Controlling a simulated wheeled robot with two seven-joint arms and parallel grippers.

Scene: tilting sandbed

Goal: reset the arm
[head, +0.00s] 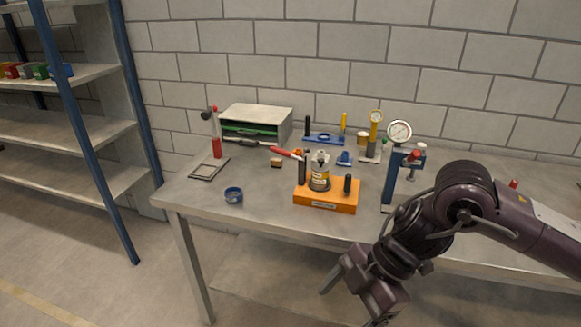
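My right arm comes in from the right edge and bends down in front of the table's front edge. My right gripper (352,303) hangs at the lower middle, below the tabletop level. Its two fingers are spread apart, pointing down and left, with nothing between them. It touches nothing that I can see. My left gripper and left arm are not in view.
A grey workbench (180,194) stands against the block wall. A shelf rack (75,119) stands left.

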